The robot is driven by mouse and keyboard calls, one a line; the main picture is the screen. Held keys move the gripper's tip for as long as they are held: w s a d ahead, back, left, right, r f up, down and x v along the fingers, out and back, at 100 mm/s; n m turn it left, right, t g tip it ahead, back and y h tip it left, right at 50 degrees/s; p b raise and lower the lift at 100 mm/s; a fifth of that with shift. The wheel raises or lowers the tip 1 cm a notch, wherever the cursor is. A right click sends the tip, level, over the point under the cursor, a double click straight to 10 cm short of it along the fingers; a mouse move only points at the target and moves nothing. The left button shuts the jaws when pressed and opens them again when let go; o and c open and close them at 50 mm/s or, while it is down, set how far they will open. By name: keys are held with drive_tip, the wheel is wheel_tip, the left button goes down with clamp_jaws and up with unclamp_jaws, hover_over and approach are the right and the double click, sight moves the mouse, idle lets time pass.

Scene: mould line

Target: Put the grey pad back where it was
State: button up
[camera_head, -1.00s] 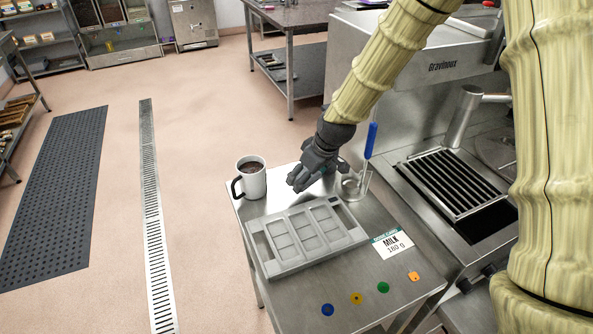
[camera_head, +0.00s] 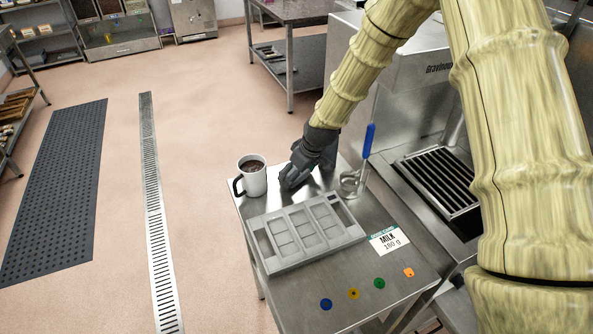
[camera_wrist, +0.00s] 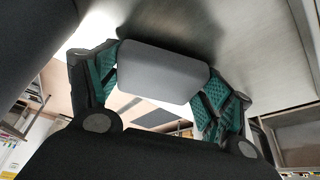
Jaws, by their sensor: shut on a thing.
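The grey pad (camera_wrist: 165,72) is a smooth, rounded block in the wrist view. My gripper (camera_wrist: 162,82) is shut on it, with a green-lined finger at each side. In the head view my gripper (camera_head: 287,181) is near the far edge of the steel table (camera_head: 325,292), just right of the mug and behind the grey mould. The pad cannot be made out there, and whether it touches the table cannot be told.
A mug (camera_head: 255,184) with dark contents stands close to my gripper's left. The grey mould (camera_head: 263,237) lies in front. A blue-handled tool (camera_head: 369,140) stands upright at right. A milk card (camera_head: 389,240) and several coloured discs lie nearer.

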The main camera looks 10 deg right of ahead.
drive_tip(key=o, duration=1.1)
drive_tip(key=shift+f, duration=0.1)
drive_tip(key=shift+o, duration=0.2)
drive_tip(key=b+v, duration=0.3)
drive_tip(key=v, duration=0.9)
